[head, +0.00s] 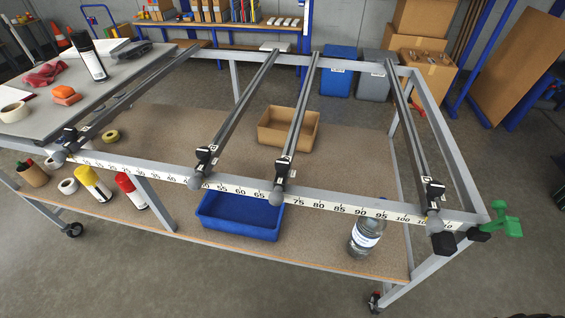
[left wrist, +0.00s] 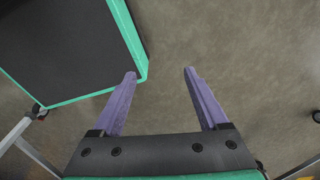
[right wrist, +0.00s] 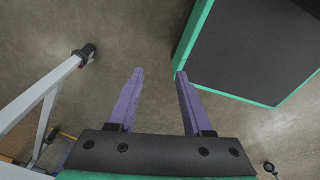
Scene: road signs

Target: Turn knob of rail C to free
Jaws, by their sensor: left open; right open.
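Four dark rails cross the frame in the head view, each with a black clamp block and a grey round knob at its front end. The knobs are at the far left (head: 57,157), left of middle (head: 195,183), middle (head: 277,191) and right (head: 434,225). The blocks carry small white labels; I cannot surely read which is rail C, nor any knob's setting. My left gripper (left wrist: 160,72) is open and empty over floor in the left wrist view. My right gripper (right wrist: 159,72) is open and empty over floor in the right wrist view. Neither gripper shows in the head view.
A numbered scale strip (head: 240,189) runs along the front beam. A green clamp (head: 506,224) juts from the front right corner. The lower shelf holds a blue bin (head: 240,216), a cardboard box (head: 290,127) and a bottle (head: 366,234). A grey side table (head: 30,115) stands left.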

